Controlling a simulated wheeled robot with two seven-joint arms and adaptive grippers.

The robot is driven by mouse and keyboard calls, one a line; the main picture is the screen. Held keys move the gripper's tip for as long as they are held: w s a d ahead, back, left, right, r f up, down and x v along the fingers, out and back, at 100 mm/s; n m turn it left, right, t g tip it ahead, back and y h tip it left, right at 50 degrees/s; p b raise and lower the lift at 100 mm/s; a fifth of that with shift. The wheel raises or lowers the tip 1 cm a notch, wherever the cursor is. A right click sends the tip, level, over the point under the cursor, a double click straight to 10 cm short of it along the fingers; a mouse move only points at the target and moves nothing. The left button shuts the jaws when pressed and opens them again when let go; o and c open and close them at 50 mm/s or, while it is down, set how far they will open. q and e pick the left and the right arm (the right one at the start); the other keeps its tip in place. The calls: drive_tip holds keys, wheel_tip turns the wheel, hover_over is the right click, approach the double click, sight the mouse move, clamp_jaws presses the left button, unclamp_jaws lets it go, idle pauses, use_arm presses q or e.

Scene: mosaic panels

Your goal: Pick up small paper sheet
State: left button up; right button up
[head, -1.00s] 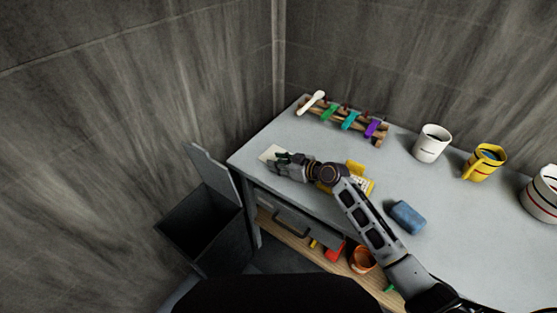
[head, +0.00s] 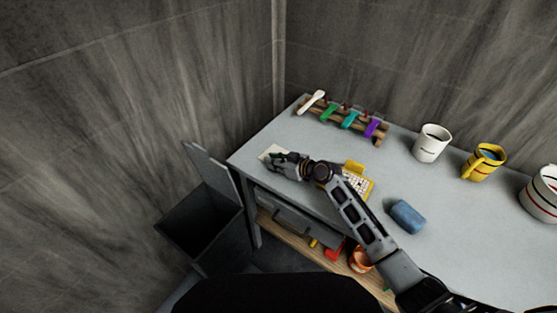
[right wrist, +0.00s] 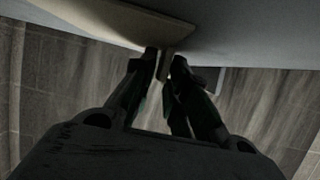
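The small paper sheet (head: 268,151) is cream and lies at the table's left corner, partly covered by my right gripper in the head view. My right gripper (head: 277,158) is low over the table at the sheet. In the right wrist view the beige sheet (right wrist: 125,20) is at the top, and a narrow strip of it runs down between the fingertips of my right gripper (right wrist: 164,62). The fingers are close together around this strip; whether both touch it is hard to see. My left gripper is not in view.
A grey bin (head: 205,222) stands left of the table (head: 320,225). A yellow calculator-like object (head: 357,183) is under my right forearm.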

clamp_jaws()
wheel_tip(320, 180, up, 10)
idle(0.7)
idle(0.5)
